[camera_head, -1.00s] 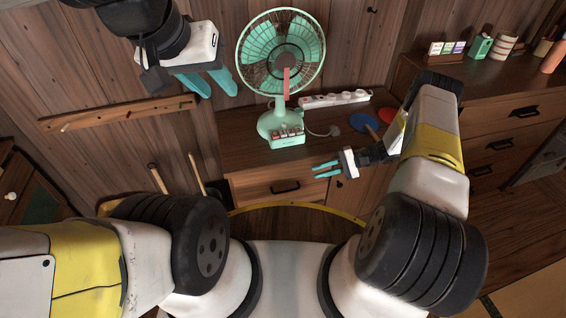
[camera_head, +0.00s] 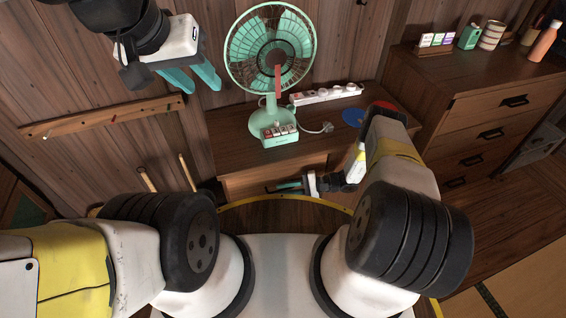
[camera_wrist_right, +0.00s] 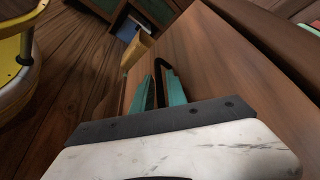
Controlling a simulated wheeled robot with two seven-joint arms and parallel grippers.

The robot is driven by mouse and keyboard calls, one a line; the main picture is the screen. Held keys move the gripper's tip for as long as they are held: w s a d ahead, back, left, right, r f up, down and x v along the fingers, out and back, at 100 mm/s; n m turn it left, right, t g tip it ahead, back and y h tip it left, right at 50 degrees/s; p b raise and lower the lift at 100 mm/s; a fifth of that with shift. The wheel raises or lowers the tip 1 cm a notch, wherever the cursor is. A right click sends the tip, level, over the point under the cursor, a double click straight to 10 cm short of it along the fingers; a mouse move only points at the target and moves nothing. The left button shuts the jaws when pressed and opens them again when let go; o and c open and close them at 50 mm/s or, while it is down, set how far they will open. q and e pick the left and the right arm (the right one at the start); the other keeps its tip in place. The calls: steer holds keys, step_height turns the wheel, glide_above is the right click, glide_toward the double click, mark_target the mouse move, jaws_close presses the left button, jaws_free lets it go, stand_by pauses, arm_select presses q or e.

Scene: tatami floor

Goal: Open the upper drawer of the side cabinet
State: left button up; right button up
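The side cabinet (camera_head: 225,150) is a low dark-wood cabinet below the fan. Its upper drawer (camera_head: 238,187) has a brown front, and no clear opening shows in the head view. My right gripper (camera_head: 288,186) is at this drawer front, its teal fingers level with the handle. In the right wrist view, the black handle (camera_wrist_right: 158,62) passes between the two fingers of my right gripper (camera_wrist_right: 160,92); whether they squeeze it is unclear. My left gripper (camera_head: 192,78) is open and empty, raised before the wall at upper left.
A green fan (camera_head: 281,133) and a white power strip (camera_head: 327,93) stand on the cabinet. A taller drawer chest (camera_head: 475,125) with small items on top is at right. A wooden rail (camera_head: 105,116) is on the left wall.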

steer(key=shift+a, duration=0.25)
jaws_close()
stand_by(1.4)
